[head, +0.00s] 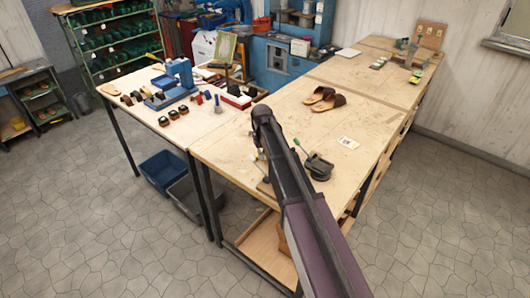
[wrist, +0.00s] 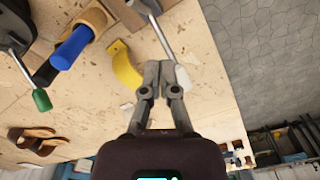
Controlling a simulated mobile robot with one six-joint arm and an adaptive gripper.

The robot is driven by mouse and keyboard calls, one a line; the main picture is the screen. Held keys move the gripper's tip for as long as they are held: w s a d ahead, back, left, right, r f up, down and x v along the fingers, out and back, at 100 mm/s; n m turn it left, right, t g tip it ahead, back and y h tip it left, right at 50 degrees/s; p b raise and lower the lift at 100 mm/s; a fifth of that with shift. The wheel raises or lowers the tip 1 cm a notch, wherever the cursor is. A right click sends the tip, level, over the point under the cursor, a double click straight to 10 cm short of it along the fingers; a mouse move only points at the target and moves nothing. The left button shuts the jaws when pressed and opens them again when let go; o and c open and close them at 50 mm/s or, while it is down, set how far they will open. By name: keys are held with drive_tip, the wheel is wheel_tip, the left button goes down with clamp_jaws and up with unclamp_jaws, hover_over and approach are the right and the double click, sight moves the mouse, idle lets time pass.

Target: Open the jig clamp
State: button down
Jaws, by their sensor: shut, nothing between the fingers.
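In the wrist view my gripper (wrist: 159,76) is shut and empty, with its fingertips together above the wooden bench. A metal lever (wrist: 163,38) with a pale tip runs down from the top edge and ends right beside the fingertips; I cannot tell whether they touch. It looks like the jig clamp's handle; its base is partly cut off at the top. A yellow curved piece (wrist: 124,66) lies just left of the fingers. A brown wooden part with a blue handle (wrist: 72,46) is further left. In the head view my arm hides the gripper and most of the clamp area.
A black device (head: 319,167) with a green-tipped lever (head: 299,145) stands right of my arm. The left table holds a blue press (head: 178,77) and small parts.

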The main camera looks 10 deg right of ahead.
drive_tip(key=r+p, duration=0.4)
drive_tip(key=r, duration=0.1)
drive_tip(key=shift+s+d+r+p, duration=0.1)
drive_tip(key=shift+s+d+p, duration=0.2)
idle(0.4)
drive_tip(key=s+d+f+m+b, duration=0.1)
drive_tip(key=s+d+f+b, duration=0.2)
drive_tip(key=s, duration=0.5)
drive_tip(key=s+d+f+m+b, duration=0.1)
drive_tip(key=s+d+f+b, duration=0.2)
drive_tip(key=s, duration=0.4)
drive_tip(key=s+d+f+m+b, duration=0.1)
drive_tip(key=s+d+f+b, duration=0.2)
drive_tip(key=s+f+b, duration=0.2)
drive_tip(key=s, duration=0.3)
drive_tip(key=shift+s+d+f+b, duration=0.15)
drive_tip(key=shift+s+f+b, duration=0.15)
drive_tip(key=shift+f+b, duration=0.05)
idle(0.8)
